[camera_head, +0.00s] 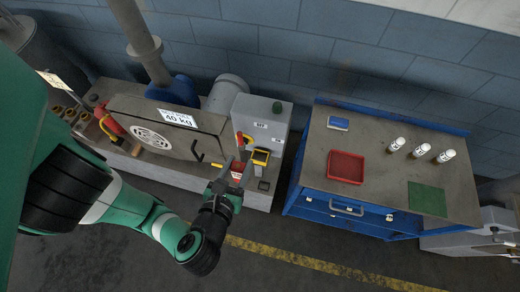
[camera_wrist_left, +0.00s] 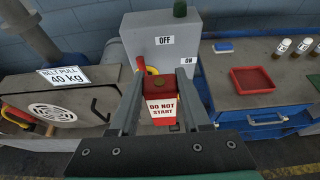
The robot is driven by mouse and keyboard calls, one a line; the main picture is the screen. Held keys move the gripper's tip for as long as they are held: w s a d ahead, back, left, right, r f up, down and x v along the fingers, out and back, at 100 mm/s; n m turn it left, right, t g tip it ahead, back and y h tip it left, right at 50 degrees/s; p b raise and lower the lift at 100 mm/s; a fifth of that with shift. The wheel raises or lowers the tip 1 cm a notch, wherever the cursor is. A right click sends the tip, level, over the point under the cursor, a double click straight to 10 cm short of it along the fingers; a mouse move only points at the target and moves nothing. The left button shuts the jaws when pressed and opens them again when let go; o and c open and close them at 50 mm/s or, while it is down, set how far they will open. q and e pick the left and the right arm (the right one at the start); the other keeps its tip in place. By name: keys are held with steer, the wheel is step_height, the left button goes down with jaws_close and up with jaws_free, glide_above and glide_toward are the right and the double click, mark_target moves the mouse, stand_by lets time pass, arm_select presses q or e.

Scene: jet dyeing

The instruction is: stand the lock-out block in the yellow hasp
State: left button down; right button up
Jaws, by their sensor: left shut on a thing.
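The lock-out block is red with a white "DO NOT START" label and shows at the centre of the left wrist view (camera_wrist_left: 161,103). My left gripper (camera_wrist_left: 159,85) is shut on it, with one finger on each side. In the head view the block (camera_head: 237,169) is between the fingertips of my left gripper (camera_head: 236,172). In the wrist view the block and fingers hide most of the hasp. My right gripper is not in view.
A red lever (camera_head: 241,138) is on the box's left side. A belt guard (camera_head: 165,135) labelled 40 kg stands left. To the right, a blue-framed bench (camera_head: 390,190) holds a red tray (camera_head: 346,167), several small jars and a green mat (camera_head: 427,198).

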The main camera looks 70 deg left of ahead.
arm_select(q)
steer(key=w+a+f, duration=0.3)
steer(key=w+a+f+b, duration=0.1)
steer(key=w+a+f, duration=0.1)
steer(key=a+f, duration=0.1)
steer(key=w+a+f+b, duration=0.1)
steer(key=w+a+f, duration=0.2)
steer(key=a, duration=0.1)
steer(key=shift+w+a+f, duration=0.2)
steer(key=shift+w+f, duration=0.05)
steer(key=shift+w, duration=0.1)
steer(key=shift+w+a+f+b, duration=0.15)
steer(key=shift+f+b, duration=0.5)
steer(key=shift+f, duration=1.1)
steer(key=shift+f, duration=0.15)
steer(key=shift+c, duration=1.8)
jaws_free()
